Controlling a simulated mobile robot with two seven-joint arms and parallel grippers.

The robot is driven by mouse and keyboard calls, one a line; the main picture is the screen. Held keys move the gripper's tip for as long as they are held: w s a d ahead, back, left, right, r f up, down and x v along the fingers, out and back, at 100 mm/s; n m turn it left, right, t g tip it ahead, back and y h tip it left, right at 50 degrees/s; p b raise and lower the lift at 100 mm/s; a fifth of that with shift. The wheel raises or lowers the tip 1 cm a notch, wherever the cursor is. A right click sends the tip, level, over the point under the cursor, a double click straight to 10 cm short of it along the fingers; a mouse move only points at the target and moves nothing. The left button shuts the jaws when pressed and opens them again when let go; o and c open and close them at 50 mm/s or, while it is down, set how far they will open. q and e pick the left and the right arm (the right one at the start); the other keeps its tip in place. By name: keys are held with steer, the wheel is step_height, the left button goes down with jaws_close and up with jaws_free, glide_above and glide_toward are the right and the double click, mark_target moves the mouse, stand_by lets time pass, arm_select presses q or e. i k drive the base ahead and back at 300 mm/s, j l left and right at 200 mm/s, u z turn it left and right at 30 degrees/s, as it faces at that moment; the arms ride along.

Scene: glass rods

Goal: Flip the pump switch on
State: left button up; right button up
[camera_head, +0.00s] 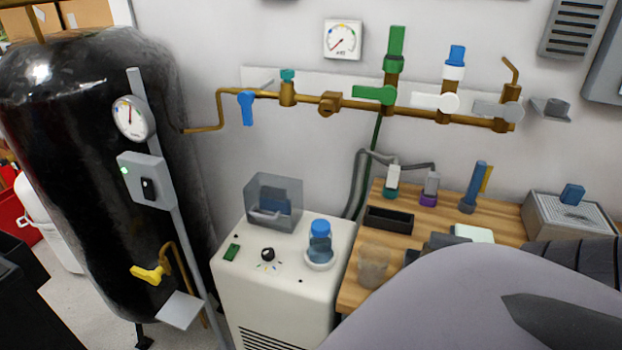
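A grey switch box (147,181) with a black switch (149,188) and a lit green lamp (124,171) is fixed to a post in front of a black tank (75,160). A white machine (275,300) stands to its right, with a green rocker switch (232,252) and a black knob (268,254) on top. No label shows which of these is the pump switch, and I cannot tell their positions. Neither of my gripper's fingertips can be made out. A large grey part of my arm fills the lower right and hides part of the bench.
A round gauge (133,119) sits above the switch box. A yellow-handled valve (148,274) is low on the tank. A brass pipe (350,104) with several coloured valves runs along the wall. A wooden bench (350,293) holds small items. A blue-capped bottle (320,242) stands on the machine.

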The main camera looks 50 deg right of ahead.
mark_target(233, 248)
steer(key=z, duration=1.2)
steer(key=k+l, duration=0.05)
